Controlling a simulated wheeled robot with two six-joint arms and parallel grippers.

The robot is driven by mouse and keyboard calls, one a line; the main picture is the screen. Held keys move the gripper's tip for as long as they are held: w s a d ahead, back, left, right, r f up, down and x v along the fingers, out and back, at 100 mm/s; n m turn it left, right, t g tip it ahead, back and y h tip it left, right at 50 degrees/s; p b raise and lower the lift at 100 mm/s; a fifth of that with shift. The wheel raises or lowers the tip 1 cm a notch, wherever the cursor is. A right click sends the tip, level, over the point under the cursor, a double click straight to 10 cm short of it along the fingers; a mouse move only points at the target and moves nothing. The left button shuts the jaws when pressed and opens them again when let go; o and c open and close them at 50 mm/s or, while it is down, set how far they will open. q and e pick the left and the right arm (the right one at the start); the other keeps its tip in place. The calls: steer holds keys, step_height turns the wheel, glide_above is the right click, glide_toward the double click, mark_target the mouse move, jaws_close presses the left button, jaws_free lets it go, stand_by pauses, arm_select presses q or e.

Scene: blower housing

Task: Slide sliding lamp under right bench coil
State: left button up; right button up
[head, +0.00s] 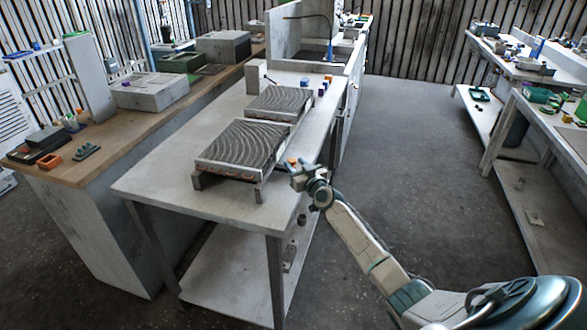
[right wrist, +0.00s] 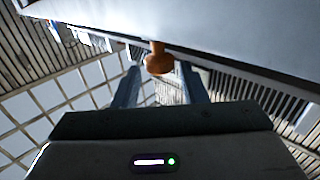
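Two grey coils with wavy ridged tops rest on the pale bench (head: 160,180). The near coil (head: 243,150) stands on short supports, with a low gap under its front edge. The far coil (head: 280,101) lies behind it. My right gripper (head: 298,168) is at the bench's right edge, beside the near coil's right front corner. A small orange piece (head: 292,161) shows at its tips. In the right wrist view, an orange knob (right wrist: 158,58) is between the spread fingers, with narrow gaps on both sides. I cannot tell whether it belongs to the sliding lamp. My left gripper is out of view.
A wooden-topped counter (head: 85,170) with boxes runs along the left. Small coloured blocks (head: 322,88) sit at the bench's far end. A lower shelf (head: 225,285) lies under the bench. The floor (head: 410,150) to the right is open up to other benches.

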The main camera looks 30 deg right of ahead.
steer(key=shift+w+d+b, duration=0.1)
steer(key=shift+w+b, duration=0.2)
steer(key=shift+w, duration=0.65)
steer(key=shift+r, duration=0.1)
jaws_close()
